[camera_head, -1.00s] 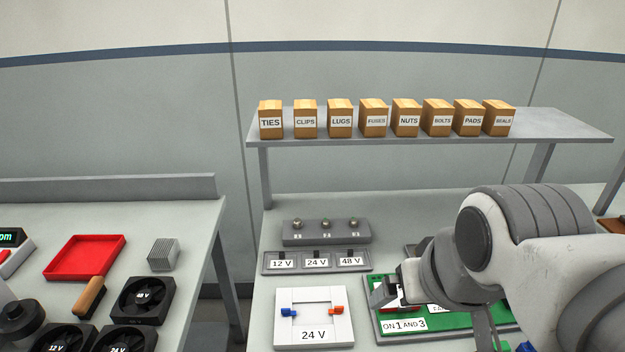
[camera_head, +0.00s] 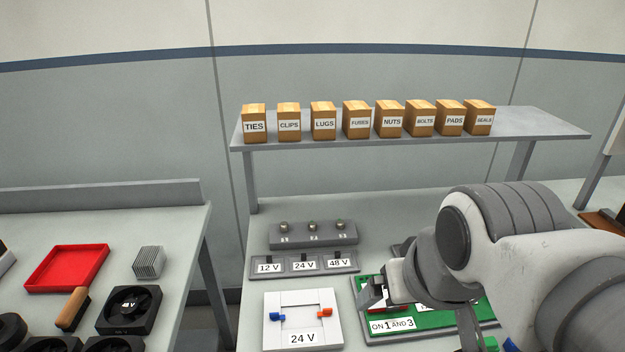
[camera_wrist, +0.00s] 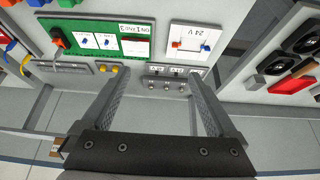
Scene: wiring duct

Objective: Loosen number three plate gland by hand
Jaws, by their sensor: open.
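A grey block (camera_head: 313,236) with three round metal fittings on top stands on the right-hand bench in the head view. Small number labels sit beside the fittings. The rightmost fitting (camera_head: 341,226) appears to be number three, though its label is tiny. The block also shows upside down between my fingers in the wrist view (camera_wrist: 168,84). My gripper (camera_wrist: 158,76) is open and empty, its fingers spread and apart from the block. In the head view my gripper (camera_head: 388,284) is over the green board, to the right of and nearer than the block.
A strip labelled 12 V, 24 V and 48 V (camera_head: 304,264) lies before the block, then a white 24 V frame (camera_head: 302,333). The green board (camera_head: 425,318) is partly hidden by my arm. A shelf (camera_head: 400,140) of labelled boxes stands above. A gap separates the left bench.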

